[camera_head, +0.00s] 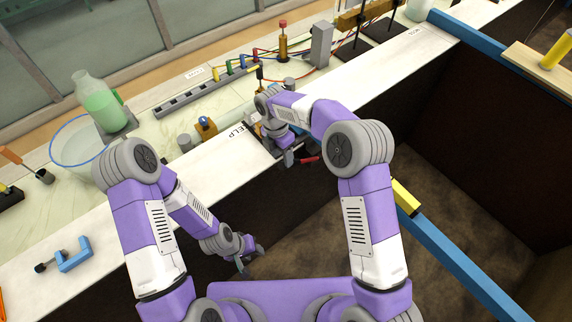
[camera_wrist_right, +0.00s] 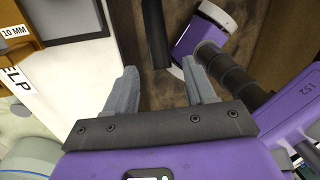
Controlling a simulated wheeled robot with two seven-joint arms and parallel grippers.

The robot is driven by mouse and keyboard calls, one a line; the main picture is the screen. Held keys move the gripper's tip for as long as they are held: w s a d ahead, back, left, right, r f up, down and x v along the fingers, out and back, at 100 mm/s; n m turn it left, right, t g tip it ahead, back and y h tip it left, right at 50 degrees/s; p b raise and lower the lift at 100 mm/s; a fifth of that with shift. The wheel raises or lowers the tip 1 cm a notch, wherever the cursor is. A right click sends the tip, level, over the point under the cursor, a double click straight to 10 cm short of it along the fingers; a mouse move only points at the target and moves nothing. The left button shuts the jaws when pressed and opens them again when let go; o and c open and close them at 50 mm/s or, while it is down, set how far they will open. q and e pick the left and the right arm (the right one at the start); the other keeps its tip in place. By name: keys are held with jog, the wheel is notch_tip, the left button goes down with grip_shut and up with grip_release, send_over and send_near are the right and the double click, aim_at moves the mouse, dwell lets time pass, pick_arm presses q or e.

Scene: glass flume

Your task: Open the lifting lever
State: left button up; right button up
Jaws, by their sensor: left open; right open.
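A red-ended dark handle (camera_head: 308,160), which looks like the lifting lever, sticks out just below the bench edge in the head view. In the right wrist view a dark upright bar (camera_wrist_right: 155,35) lies ahead of and between the fingertips; I cannot tell whether it is the same part. My right gripper (camera_head: 289,158) is at the bench edge beside the red end. Its fingers are apart and empty in the right wrist view (camera_wrist_right: 162,82). My left gripper (camera_head: 246,262) hangs low, open and away from the lever. My right arm hides part of the lever's mount.
The white bench edge (camera_head: 190,203) runs diagonally, with a dark recess below it. A blue clamp (camera_head: 74,255), a bottle of green liquid (camera_head: 100,103) and a power strip (camera_head: 200,92) are on the bench. A blue rail (camera_head: 455,260) crosses at right.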

aim_at(300, 161)
jog(key=f, duration=0.5)
jog(key=d+f, duration=0.1)
jog(key=f, duration=0.1)
jog(key=shift+s+f, duration=0.15)
jog(key=shift+s, duration=0.25)
grip_shut()
